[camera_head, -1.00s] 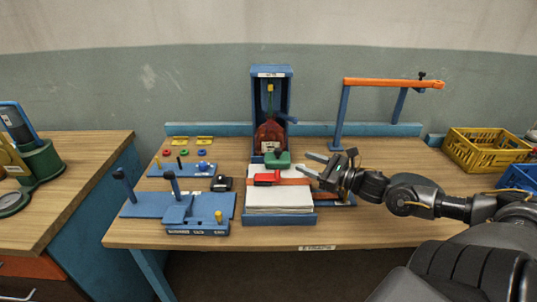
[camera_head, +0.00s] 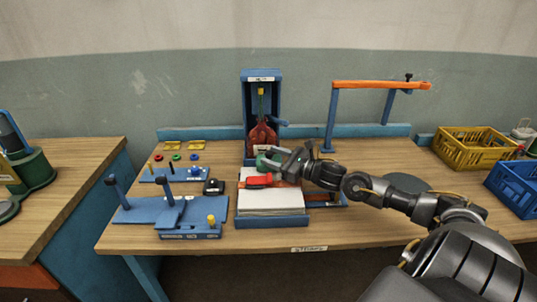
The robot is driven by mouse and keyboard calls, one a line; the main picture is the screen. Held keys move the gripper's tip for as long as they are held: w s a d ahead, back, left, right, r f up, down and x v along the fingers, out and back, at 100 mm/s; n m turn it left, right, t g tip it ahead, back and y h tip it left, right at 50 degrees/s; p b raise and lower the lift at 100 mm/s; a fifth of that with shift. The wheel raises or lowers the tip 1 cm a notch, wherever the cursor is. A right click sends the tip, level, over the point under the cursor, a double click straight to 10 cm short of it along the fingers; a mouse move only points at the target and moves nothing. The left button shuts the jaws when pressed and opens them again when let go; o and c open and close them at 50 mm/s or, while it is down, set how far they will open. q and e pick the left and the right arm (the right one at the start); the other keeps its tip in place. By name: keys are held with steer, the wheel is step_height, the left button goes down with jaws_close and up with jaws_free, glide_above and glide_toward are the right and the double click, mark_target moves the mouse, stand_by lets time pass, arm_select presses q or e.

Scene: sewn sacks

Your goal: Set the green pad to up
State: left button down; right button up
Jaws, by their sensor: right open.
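The green pad (camera_head: 264,162) sits at the front foot of the tall blue stand (camera_head: 246,110), below a red-brown sack-shaped piece (camera_head: 262,135). My right gripper (camera_head: 268,160) is at the pad, coming from the right, with its fingers open around or beside it. The fingers hide part of the pad, and I cannot tell whether they touch it. My left gripper is not in view.
A blue fixture with upright posts (camera_head: 150,212) stands at left, with a black item (camera_head: 214,186) beside it. A blue frame with an orange bar (camera_head: 380,85) stands at back right. Yellow (camera_head: 470,150) and blue (camera_head: 510,185) crates lie far right.

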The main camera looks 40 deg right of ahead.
steer(key=shift+x, duration=0.95)
jaws_close()
